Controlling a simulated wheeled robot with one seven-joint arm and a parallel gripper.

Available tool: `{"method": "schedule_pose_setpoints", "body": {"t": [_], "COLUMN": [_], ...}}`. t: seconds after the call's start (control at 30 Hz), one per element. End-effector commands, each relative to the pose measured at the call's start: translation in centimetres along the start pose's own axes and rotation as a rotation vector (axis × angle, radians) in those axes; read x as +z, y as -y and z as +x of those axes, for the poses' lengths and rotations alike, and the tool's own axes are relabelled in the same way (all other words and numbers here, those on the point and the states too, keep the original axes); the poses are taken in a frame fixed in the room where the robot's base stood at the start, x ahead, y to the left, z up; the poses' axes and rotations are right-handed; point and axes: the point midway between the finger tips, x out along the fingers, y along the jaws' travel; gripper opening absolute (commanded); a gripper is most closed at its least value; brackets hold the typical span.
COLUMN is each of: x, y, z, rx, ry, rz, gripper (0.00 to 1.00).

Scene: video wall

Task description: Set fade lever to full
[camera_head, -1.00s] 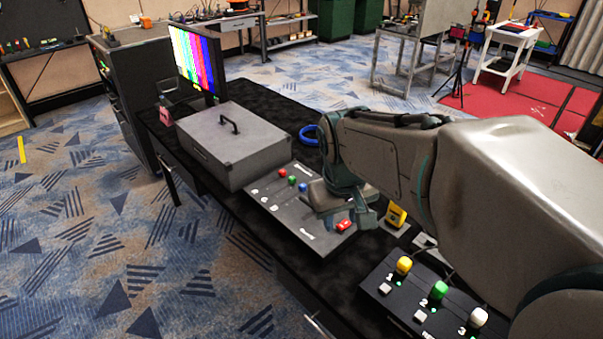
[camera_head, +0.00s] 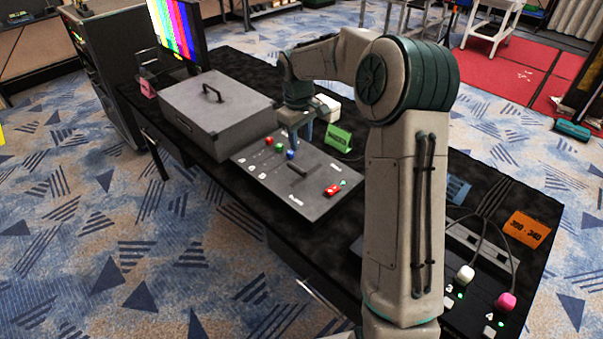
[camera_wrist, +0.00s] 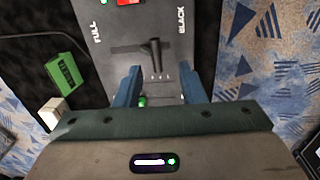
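The grey control panel (camera_head: 272,182) lies on the black table, with a dark fade lever (camera_head: 298,169) on it. In the wrist view, the black lever (camera_wrist: 154,52) stands between the FULL label (camera_wrist: 96,32) at left and the BLACK label (camera_wrist: 181,24) at right, closer to BLACK. My gripper (camera_head: 296,140) points down over the panel's far side near the colored knobs. In the wrist view, my gripper (camera_wrist: 159,70) has its blue fingers spread, with nothing held. The lever lies just ahead of the fingertips, apart from them.
Red, green and blue knobs (camera_head: 280,148) and a red switch (camera_head: 337,189) are on the panel. A grey case (camera_head: 222,125) stands left of it. A black button box (camera_head: 470,305) is at front right.

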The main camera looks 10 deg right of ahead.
Motion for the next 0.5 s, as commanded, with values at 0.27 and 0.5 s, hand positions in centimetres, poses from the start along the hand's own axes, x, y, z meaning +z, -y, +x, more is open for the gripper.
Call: {"method": "schedule_pose_setpoints", "body": {"t": [0.27, 0.5], "x": [-1.6, -1.6], "y": [-1.5, -1.4], "z": [2.1, 4.9], "rx": [-0.031, -0.034], "ry": [-0.005, -0.002], "rz": [-0.023, -0.025], "gripper": [0.36, 0.36]}}
